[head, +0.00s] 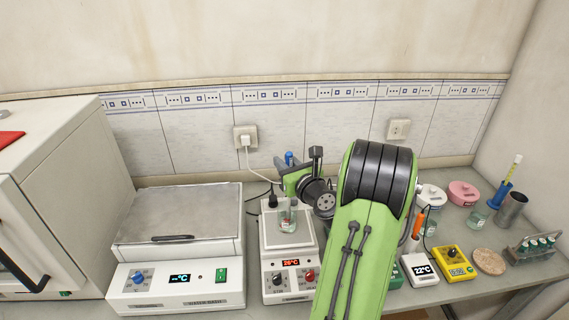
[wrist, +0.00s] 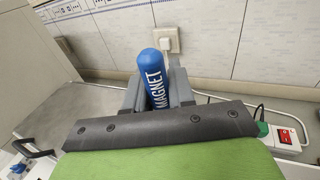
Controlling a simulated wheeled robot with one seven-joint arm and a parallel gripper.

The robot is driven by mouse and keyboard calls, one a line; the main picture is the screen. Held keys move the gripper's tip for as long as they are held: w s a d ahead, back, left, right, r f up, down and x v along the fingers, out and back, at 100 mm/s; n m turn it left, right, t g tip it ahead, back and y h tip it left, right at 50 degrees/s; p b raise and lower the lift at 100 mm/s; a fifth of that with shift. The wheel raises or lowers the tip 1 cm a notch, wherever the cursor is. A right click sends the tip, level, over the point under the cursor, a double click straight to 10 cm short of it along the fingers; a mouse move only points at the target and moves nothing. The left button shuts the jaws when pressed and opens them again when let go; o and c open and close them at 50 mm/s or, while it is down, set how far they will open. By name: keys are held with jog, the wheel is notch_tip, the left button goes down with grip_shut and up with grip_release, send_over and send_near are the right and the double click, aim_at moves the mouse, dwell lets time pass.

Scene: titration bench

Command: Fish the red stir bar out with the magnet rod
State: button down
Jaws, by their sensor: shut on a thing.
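My gripper (wrist: 156,92) is shut on the magnet rod (wrist: 153,66), whose blue handle reads MAGNET and stands between the fingers in the wrist view. In the head view the blue top of the rod (head: 289,158) shows above my gripper, behind the stirrer. A small glass beaker (head: 288,222) with pale greenish liquid stands on the white hotplate stirrer (head: 289,284), below and in front of my gripper. The rod's lower end is mostly hidden, and I cannot tell whether it is inside the beaker.
A water bath (head: 175,285) stands left of the stirrer, and a white cabinet (head: 50,200) beyond it. Right of my arm are a yellow device (head: 454,263), a cork mat (head: 489,262), a metal cup (head: 511,208) and a vial rack (head: 535,251). Cables run behind the stirrer.

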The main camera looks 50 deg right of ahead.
jog(key=shift+d+r+p, duration=0.2)
jog(key=shift+r+p, duration=0.25)
jog(key=shift+r, duration=0.15)
notch_tip(320, 180, up, 9)
jog(key=p, duration=0.9)
jog(key=shift+r+p, duration=0.15)
jog(key=shift+p, duration=0.25)
jog(key=shift+s, duration=0.1)
dwell(0.9)
